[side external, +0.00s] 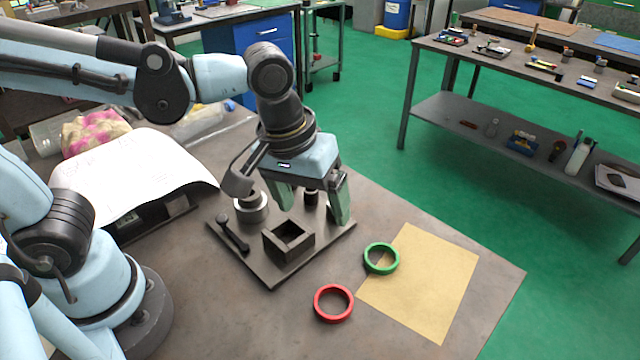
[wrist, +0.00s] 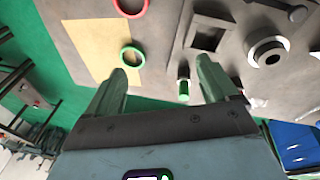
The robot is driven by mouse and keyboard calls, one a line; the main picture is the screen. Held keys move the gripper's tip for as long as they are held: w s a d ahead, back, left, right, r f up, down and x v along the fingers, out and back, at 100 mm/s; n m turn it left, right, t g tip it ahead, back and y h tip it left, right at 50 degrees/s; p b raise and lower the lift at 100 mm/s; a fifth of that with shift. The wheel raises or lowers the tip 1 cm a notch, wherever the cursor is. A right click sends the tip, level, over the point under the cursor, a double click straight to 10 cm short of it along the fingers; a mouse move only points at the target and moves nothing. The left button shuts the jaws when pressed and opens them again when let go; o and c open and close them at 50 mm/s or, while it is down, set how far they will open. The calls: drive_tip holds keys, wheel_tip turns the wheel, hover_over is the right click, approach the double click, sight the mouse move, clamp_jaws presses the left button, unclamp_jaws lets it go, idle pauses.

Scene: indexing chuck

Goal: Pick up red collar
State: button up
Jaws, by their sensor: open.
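The red collar (side external: 333,303) is a ring lying flat on the bench, in front of the dark fixture plate. In the wrist view the red collar (wrist: 130,5) shows at the top edge, partly cut off. The green collar (side external: 381,258) lies flat on the left edge of the yellow sheet; it also shows in the wrist view (wrist: 132,57). My gripper (side external: 310,205) is open and empty, above the back part of the fixture plate, behind and to the left of both collars. Its two green fingers (wrist: 162,75) are spread apart in the wrist view.
A yellow sheet (side external: 430,285) lies at right. Bench around the red collar is clear.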

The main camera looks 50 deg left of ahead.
drive_tip(key=s+d+n+g, duration=0.2)
drive_tip(key=d, duration=0.4)
drive_tip(key=y, duration=0.1)
hover_over(332, 310)
wheel_tip(332, 310, down, 8)
drive_tip(key=shift+w+a, duration=0.15)
drive_tip(key=shift+f, duration=2.6)
drive_tip(key=c, duration=1.1)
